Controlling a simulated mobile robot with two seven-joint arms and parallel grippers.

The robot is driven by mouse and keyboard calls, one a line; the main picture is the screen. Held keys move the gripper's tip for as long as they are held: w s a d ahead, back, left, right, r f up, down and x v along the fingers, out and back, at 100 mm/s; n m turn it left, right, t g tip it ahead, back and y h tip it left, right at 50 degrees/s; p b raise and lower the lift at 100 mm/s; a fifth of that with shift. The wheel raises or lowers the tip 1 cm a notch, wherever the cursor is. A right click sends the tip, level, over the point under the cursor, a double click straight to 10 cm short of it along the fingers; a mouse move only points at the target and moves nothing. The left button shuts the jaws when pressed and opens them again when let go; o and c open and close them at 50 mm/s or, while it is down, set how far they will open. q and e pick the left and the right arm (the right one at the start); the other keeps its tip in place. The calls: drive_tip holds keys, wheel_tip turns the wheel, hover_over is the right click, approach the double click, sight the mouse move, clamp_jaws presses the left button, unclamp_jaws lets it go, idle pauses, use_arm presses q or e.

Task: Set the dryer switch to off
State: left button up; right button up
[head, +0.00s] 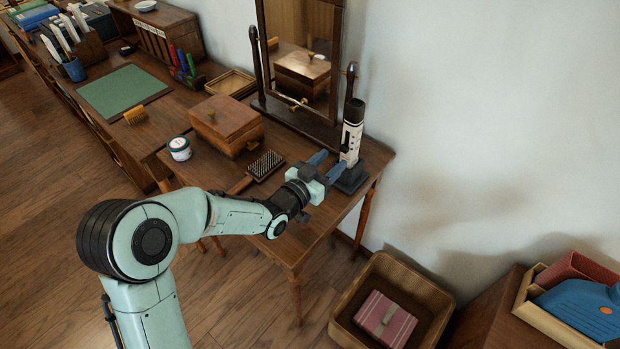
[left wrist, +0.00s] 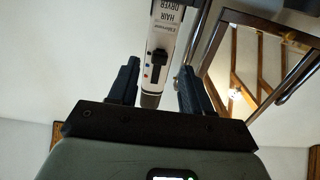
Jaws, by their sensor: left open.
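The hair dryer (head: 352,134) stands upright, white with dark ends, on a dark base (head: 351,178) at the table's right end. It also shows in the left wrist view (left wrist: 165,30), with "HAIR DRYER" lettering facing the camera. Its black switch (left wrist: 158,59) lies on the white body, with small coloured marks along its left side. Which setting it is on, I cannot tell. My left gripper (head: 330,164) is open and points at the dryer. In the left wrist view the dryer's body and switch appear between the two fingers. My right gripper is out of view.
A tilting mirror (head: 302,50) in a dark frame stands just left of the dryer. A hairbrush (head: 265,164), a wooden box (head: 226,122) and a jar (head: 179,148) are on the table to the left. A wooden bin (head: 345,306) stands on the floor below.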

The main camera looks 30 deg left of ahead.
use_arm(q)
drive_tip(key=s+a, duration=0.1)
drive_tip(key=s, duration=0.8)
drive_tip(key=shift+s+a, duration=0.2)
drive_tip(key=shift+s, duration=0.05)
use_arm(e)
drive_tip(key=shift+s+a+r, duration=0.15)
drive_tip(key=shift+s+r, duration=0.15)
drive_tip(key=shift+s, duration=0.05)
